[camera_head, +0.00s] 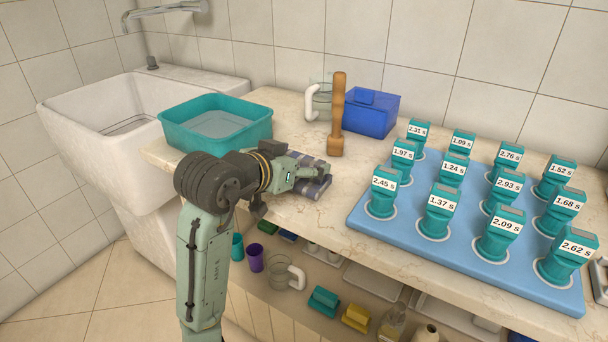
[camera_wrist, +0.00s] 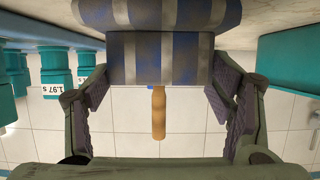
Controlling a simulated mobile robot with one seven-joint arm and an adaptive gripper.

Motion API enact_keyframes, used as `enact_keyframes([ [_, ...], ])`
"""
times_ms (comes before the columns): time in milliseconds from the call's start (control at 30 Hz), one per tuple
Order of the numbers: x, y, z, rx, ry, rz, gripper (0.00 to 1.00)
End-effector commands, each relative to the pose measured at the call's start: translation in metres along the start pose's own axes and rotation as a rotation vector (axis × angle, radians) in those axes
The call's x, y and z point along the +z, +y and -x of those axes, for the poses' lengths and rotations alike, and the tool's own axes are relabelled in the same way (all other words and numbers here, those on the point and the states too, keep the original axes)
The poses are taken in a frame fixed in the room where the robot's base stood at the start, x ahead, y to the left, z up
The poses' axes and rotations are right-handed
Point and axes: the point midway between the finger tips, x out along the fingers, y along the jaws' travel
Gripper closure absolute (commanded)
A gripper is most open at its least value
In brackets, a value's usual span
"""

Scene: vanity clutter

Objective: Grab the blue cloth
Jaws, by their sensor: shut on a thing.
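The blue cloth (camera_head: 317,188) is a folded cloth with blue and grey stripes on the stone counter, to the right of the teal basin. My gripper (camera_head: 314,173) is over it, seen from the side, and hides part of it. In the wrist view the striped cloth (camera_wrist: 160,55) fills the top middle between the two fingers of my gripper (camera_wrist: 160,88). The fingers are shut on it, one at each side. I cannot tell whether the cloth is clear of the counter.
A teal basin (camera_head: 180,137) stands left on the counter (camera_head: 285,215), beside a white sink (camera_head: 75,105). A wooden mallet-like object (camera_head: 338,115), a clear mug (camera_head: 318,100) and a blue box (camera_head: 370,119) stand behind. Several labelled teal devices stand on a blue mat (camera_head: 365,217) at right.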

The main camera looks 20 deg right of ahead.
Motion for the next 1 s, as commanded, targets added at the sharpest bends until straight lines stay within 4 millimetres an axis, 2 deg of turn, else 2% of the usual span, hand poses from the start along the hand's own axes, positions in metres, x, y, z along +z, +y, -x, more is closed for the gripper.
enact_keyframes([
  [300, 0.0, 0.0, 0.0, 0.0, 0.0, 0.0, 0.53],
  [667, -0.004, 0.0, 0.002, 0.0, 0.001, -0.002, 0.53],
  [1000, -0.033, -0.001, 0.019, -0.003, 0.003, -0.002, 0.53],
])
